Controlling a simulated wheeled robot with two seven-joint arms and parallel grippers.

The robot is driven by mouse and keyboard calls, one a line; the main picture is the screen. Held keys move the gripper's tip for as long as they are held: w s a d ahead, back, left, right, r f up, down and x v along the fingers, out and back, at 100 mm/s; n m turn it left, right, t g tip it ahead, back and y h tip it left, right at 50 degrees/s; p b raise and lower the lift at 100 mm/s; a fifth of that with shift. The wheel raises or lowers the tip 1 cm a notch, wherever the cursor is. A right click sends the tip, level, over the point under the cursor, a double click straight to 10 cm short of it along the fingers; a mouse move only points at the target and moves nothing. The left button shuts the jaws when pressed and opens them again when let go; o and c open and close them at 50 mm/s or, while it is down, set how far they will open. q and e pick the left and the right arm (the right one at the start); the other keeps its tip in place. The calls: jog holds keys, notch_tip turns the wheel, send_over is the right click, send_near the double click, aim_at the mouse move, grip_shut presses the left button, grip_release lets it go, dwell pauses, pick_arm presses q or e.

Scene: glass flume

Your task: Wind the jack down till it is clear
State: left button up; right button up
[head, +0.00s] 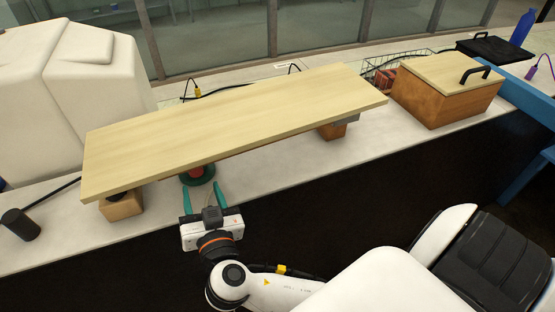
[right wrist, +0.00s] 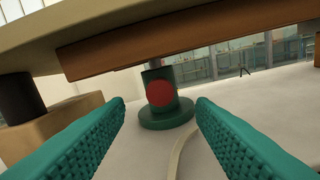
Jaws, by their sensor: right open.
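The jack (head: 197,175) has a dark green round base and a red part, and stands on the pale counter under the wooden board (head: 235,115). In the right wrist view the jack (right wrist: 163,98) shows a green column and a round red knob facing me, just below a brown beam (right wrist: 150,45) under the board. I cannot tell whether its top touches the beam. My right gripper (head: 203,193) is open and empty, its teal fingers pointing at the jack from the front. In the wrist view the knob lies between the fingers, beyond their tips. My left gripper is not in view.
A wooden block (head: 121,206) with a dark post stands under the board's left end; another block (head: 333,131) is under its right part. A lidded wooden box (head: 447,92) stands at the right, a black cylinder (head: 20,225) at the left. The counter's front strip (head: 265,172) is clear.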

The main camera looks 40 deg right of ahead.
jog(key=b+v, duration=0.2)
jog(key=v, duration=0.5)
jog(key=s+d+f+n+g+y+p, duration=0.1)
jog(key=s+d+f+n+g, duration=0.1)
jog(key=f, duration=0.7)
jog(key=s+d+f+n+g+y+p, duration=0.1)
jog(key=s+d+f+n+g+y, duration=0.1)
jog(key=f+g, duration=0.5)
jog(key=s+d+f+n+g+y, duration=0.1)
jog(key=s+d+f+n+g, duration=0.2)
jog(key=f, duration=0.9)
jog(key=shift+s+d+f+g+p, duration=0.4)
jog(key=shift+s+d+g, duration=0.3)
jog(key=shift+s, duration=0.5)
notch_tip(320, 180, down, 10)
jog(key=s+n+g, duration=0.1)
jog(key=s, duration=0.2)
jog(key=s+d+f+g, duration=0.1)
jog(key=s+d+f, duration=0.1)
jog(key=s+f, duration=0.7)
jog(key=s+d+f+g+y, duration=0.1)
jog(key=s+f, duration=0.8)
jog(key=shift+s+d+f, duration=0.2)
jog(key=shift+s+d, duration=0.1)
jog(key=shift+d, duration=0.1)
